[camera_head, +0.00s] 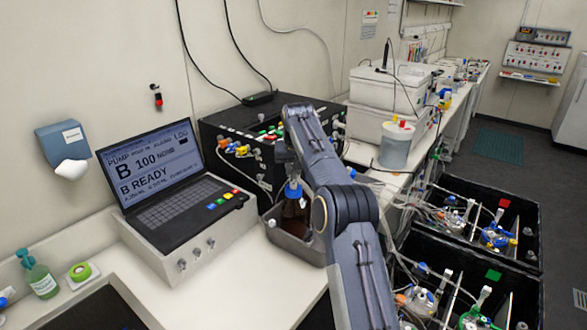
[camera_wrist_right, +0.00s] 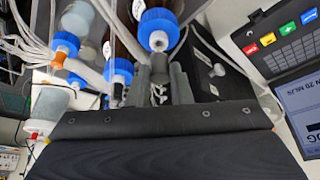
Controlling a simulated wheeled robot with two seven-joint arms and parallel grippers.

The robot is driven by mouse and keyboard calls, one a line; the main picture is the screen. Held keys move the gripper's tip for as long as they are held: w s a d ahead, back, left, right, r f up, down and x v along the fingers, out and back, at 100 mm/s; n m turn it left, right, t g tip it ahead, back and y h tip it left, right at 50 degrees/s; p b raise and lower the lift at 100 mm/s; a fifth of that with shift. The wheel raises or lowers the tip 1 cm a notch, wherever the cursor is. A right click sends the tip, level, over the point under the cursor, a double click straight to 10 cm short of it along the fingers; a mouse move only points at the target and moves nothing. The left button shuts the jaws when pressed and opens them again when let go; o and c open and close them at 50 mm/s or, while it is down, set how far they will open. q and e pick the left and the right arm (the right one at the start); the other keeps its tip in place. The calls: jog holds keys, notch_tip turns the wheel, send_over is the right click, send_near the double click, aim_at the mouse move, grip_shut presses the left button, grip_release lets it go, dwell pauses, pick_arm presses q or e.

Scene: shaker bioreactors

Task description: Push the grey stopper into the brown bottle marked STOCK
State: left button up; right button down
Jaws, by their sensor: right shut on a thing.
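A brown bottle (camera_head: 292,210) with a blue collar stands in a metal tray (camera_head: 301,250) beside the black box. Its label cannot be read in the head view. My right gripper (camera_head: 290,178) is just above the blue collar, partly hidden by my arm. In the right wrist view, the fingers (camera_wrist_right: 160,72) reach up to a blue collar (camera_wrist_right: 159,27) on a brown bottle. They are shut on a small grey piece (camera_wrist_right: 158,47), the stopper, at the collar's opening. How deep it sits cannot be told. My left gripper is out of view.
A laptop-like console (camera_head: 183,190) stands left of the tray. The black box (camera_head: 232,145) with coloured connectors is behind it. More blue-capped bottles (camera_wrist_right: 118,69) with tubing stand close to the fingers. Black bins (camera_head: 470,285) with tubed vessels lie right.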

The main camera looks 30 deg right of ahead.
jog(key=shift+f+b, duration=0.45)
jog(key=shift+f, duration=0.7)
dwell(0.9)
jog(key=c, duration=1.2)
grip_release()
jog(key=shift+c, duration=0.2)
jog(key=shift+r, duration=0.1)
jog(key=v, duration=0.7)
jog(key=shift+s+r, duration=0.15)
jog(key=shift+r, duration=0.15)
